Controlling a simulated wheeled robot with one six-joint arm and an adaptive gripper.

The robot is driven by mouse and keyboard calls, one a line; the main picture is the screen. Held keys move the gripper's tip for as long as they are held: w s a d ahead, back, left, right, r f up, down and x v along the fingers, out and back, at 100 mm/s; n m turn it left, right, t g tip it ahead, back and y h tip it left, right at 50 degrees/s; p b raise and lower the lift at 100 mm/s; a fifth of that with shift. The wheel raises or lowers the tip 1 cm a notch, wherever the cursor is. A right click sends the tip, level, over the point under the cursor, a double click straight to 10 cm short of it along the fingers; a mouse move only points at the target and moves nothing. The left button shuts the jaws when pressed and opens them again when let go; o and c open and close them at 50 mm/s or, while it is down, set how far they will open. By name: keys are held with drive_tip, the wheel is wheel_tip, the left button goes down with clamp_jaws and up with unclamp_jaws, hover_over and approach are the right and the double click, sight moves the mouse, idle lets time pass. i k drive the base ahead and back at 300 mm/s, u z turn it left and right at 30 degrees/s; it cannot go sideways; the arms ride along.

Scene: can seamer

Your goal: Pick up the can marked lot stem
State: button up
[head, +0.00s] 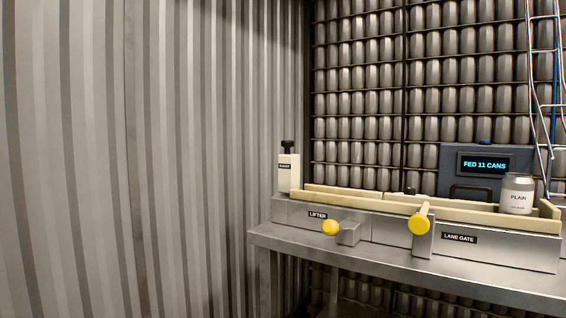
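A silver can (517,194) with a white label reading PLAIN stands upright at the right end of the cream-railed lane (340,197) on the machine. A smaller line of print under PLAIN is too small to read, so I cannot tell its lot. No other labelled can shows in the lane. My gripper is not in view.
The steel bench (300,248) carries a LIFTER with a yellow knob (330,228) and a LANE GATE with a yellow-ended handle (419,224). A display (485,165) reads FED 11 CANS. Racks of plain cans (360,100) fill the back. Coloured cables hang at right.

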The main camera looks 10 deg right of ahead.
sight(518, 190)
drive_tip(key=z, duration=0.35)
drive_tip(key=i, duration=1)
drive_tip(key=u, duration=0.45)
drive_tip(key=k, duration=0.2)
drive_tip(key=z, duration=2.8)
drive_tip(key=k, duration=1.05)
drive_tip(key=u, duration=0.45)
